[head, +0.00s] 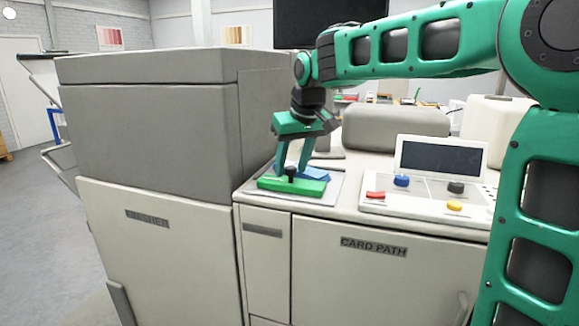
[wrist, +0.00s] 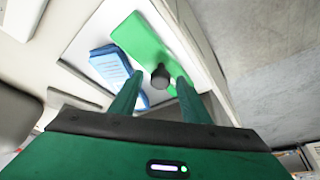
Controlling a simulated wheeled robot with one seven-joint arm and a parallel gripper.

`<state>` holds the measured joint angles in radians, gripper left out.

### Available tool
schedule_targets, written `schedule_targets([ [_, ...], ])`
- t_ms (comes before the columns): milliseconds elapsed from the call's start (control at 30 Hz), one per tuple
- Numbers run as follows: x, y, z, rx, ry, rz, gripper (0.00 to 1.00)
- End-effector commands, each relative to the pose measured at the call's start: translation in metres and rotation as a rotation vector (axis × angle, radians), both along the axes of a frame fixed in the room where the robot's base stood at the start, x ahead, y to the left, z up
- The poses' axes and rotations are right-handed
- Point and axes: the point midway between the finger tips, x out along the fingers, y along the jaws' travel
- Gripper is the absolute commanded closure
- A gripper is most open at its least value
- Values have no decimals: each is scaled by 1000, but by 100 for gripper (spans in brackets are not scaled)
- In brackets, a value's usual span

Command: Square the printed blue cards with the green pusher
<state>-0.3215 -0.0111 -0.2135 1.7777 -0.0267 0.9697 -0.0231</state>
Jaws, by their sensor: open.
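The green pusher (head: 305,187) is a flat green bar lying on a pale plate on the machine top, with a dark knob standing up from it. It also shows in the wrist view (wrist: 141,40). The printed blue cards (head: 319,171) lie right behind the pusher; in the wrist view the stack (wrist: 109,65) is left of it, its edges looking uneven. Whether pusher and cards touch I cannot tell. My gripper (head: 291,172) is open and low over the pusher. In the wrist view the knob (wrist: 160,77) appears between its two fingertips; contact is not clear.
A tall grey cabinet (head: 150,110) stands close to the left of the plate (head: 335,187). To the right is a control panel (head: 425,198) with coloured buttons and a dark screen (head: 441,157). A grey rounded cover (head: 392,128) stands behind. The plate's front edge is near the machine's edge.

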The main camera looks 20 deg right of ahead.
Motion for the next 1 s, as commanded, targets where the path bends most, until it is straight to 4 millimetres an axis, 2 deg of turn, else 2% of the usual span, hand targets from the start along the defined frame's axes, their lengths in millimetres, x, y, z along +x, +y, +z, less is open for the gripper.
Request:
schedule_targets([
  [33, 0, 0, 0, 0, 0, 0, 57],
  [200, 0, 0, 0, 0, 0, 0, 98],
  [233, 0, 0, 0, 0, 0, 0, 100],
  [400, 6, -5, 0, -1, 1, -4, 100],
  [733, 54, -39, 0, -1, 0, -3, 100],
  [1000, 62, -44, 1, 0, -1, 1, 100],
])
